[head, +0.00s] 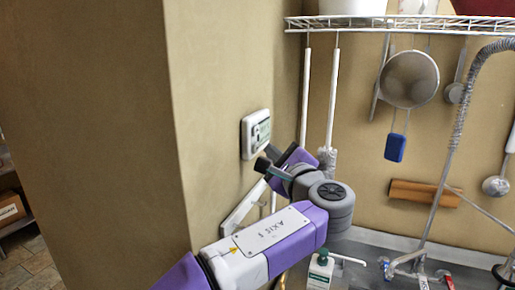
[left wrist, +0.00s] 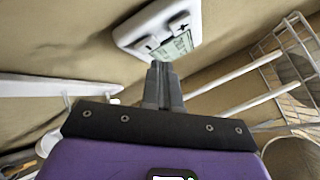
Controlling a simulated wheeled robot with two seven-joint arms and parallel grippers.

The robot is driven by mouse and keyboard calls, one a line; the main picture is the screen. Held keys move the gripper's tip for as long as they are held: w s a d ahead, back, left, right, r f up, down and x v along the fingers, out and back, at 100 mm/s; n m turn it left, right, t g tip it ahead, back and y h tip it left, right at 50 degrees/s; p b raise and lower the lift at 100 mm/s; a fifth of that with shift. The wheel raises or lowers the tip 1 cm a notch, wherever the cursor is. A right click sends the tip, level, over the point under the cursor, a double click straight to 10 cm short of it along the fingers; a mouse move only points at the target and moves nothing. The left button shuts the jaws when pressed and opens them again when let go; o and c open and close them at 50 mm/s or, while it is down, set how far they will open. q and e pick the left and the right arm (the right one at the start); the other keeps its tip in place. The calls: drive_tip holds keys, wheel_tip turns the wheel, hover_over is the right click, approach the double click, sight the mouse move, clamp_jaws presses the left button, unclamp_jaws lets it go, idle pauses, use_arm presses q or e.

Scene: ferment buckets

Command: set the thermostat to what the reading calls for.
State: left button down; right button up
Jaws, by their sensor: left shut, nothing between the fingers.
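The thermostat (head: 247,137) is a white wall unit with a greenish display, fixed to the tan wall. My left gripper (head: 265,163) is just below and in front of the thermostat. In the left wrist view its shut, empty fingertips (left wrist: 161,68) point at the display and button area; I cannot tell whether they touch. My right gripper is not in view.
A wire shelf (head: 400,24) runs along the upper right. A strainer (head: 409,79), a blue-ended tool (head: 395,148) and a wooden rolling pin (head: 423,193) are on the wall. A soap bottle (head: 320,268) and taps stand below. The wall left of the thermostat is bare.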

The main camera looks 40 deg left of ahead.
use_arm(q)
drive_tip(key=d, duration=0.2)
drive_tip(key=w+d+p, duration=0.1)
drive_tip(key=d, duration=0.1)
drive_tip(key=shift+d, duration=0.4)
drive_tip(key=shift+w, duration=0.1)
idle(0.7)
